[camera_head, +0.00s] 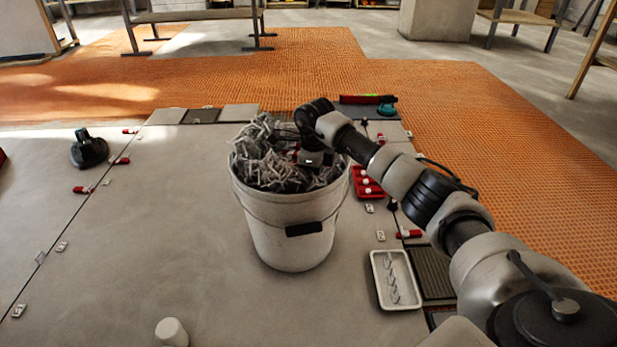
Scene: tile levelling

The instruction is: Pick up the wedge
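Small red wedges lie along the tile joints: one at the left (83,190), others farther back (122,160) (129,131), and one right of the bucket (409,234). A red tray (359,172) right of the bucket holds more red pieces and is partly behind my arm. My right arm reaches in from the lower right, and its gripper (313,158) is over the heap of grey pieces in the white bucket. The fingers are too small and dark to read, and I cannot tell whether they hold anything. My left gripper is not in view.
The white bucket (290,232) is heaped with grey clips (265,155). A white tray (379,283) with clips is at the right, a white cylinder (172,332) at the front. A black suction lifter (88,148) stands at the left. The tiles left of the bucket are mostly clear.

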